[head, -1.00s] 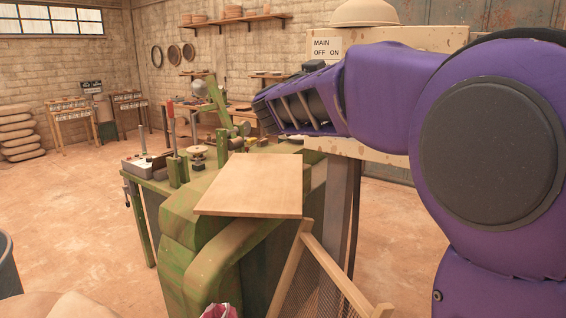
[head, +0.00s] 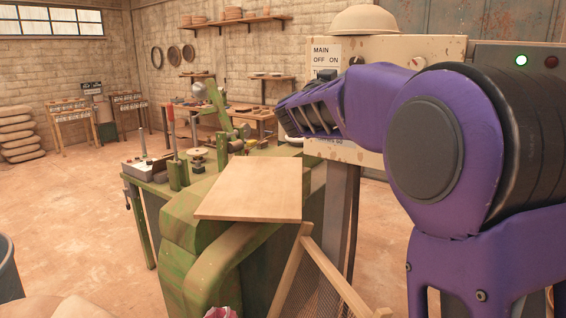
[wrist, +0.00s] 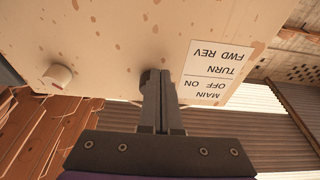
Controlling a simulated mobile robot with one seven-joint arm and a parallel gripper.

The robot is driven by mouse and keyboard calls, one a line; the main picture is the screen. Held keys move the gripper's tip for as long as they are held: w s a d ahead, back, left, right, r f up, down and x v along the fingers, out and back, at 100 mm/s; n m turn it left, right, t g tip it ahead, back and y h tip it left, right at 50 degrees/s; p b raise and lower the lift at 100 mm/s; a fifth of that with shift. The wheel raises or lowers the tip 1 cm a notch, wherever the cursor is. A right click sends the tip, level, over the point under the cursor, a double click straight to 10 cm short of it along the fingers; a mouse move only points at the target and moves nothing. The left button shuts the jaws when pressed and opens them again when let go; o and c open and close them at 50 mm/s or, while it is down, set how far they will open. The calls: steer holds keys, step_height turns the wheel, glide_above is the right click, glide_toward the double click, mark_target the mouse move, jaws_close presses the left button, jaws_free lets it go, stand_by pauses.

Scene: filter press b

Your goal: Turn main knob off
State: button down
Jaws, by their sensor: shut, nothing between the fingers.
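The beige control panel (head: 446,50) stands on a post in the head view. Its label (head: 321,55) reads MAIN OFF ON. In the wrist view the panel (wrist: 120,30) and label (wrist: 215,72) appear upside down, with a second line, TURN FWD REV. A dark knob (wrist: 145,77) is partly hidden behind my gripper (wrist: 160,74), whose fingers are shut together with nothing between them. The fingertips overlap the knob in the picture; I cannot tell whether they touch it. In the head view my purple hand covers the panel's lower left, and the fingertips are hidden.
A beige knob (wrist: 57,76) sits on the panel apart from the fingers. A green lamp (head: 521,60) is lit on a grey box at right. A green machine with a wooden board (head: 250,188) stands below my arm. Open floor (head: 70,220) lies at left.

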steer(key=shift+s+d+r, duration=0.1)
steer(key=shift+r, duration=0.3)
stand_by(0.3)
steer(key=shift+s+d, duration=0.15)
steer(key=shift+d, duration=0.2)
steer(key=shift+s+d+r, duration=0.1)
steer(key=shift+s+d, duration=0.25)
steer(key=shift+d, duration=0.15)
steer(key=shift+s+d, duration=0.1)
stand_by(0.4)
steer(key=v, duration=0.6)
steer(key=shift+r+b, duration=0.15)
steer(key=shift+b, duration=0.15)
